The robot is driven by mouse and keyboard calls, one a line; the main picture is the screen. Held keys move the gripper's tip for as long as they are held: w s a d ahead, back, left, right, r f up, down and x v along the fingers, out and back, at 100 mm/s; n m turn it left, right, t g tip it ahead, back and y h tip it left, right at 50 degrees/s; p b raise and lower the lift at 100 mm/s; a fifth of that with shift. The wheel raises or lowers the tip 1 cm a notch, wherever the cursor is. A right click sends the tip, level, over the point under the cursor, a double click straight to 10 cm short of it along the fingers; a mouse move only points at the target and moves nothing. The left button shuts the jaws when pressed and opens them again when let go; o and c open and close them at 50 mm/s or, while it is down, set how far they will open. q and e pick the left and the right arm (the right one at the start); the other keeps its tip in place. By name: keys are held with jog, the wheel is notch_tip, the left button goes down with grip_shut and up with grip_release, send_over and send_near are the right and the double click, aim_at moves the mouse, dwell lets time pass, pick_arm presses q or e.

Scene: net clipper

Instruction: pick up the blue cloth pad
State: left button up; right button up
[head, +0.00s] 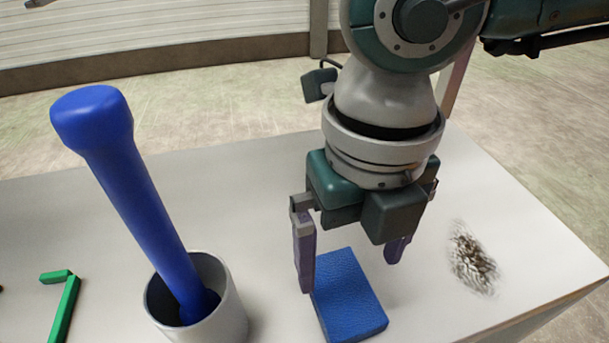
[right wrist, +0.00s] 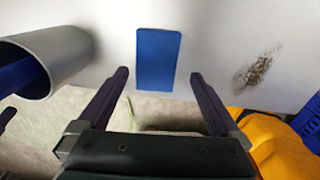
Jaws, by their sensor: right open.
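The blue cloth pad (head: 347,298) is a flat textured rectangle lying on the white table near its front edge. In the right wrist view the pad (right wrist: 158,58) lies flat just ahead of the fingertips. My right gripper (head: 349,276) is open and empty, pointing down above the pad, with one finger to each side. The fingers appear above the tabletop; exact height is hard to tell. It also shows in the right wrist view (right wrist: 160,74), its fingertips spread wider than the pad.
A grey cylindrical cup (head: 228,308) holding a tilted blue rod (head: 140,190) stands left of the pad. A green bent piece (head: 66,308) lies farther left. A dark smudge (head: 472,262) marks the table (head: 520,220) to the right. The tabletop around the pad is clear.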

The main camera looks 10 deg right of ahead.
aim_at(342, 289)
jog(key=f, duration=0.5)
jog(key=shift+s+a, duration=0.1)
jog(key=shift+a, duration=0.1)
jog(key=c, duration=1.2)
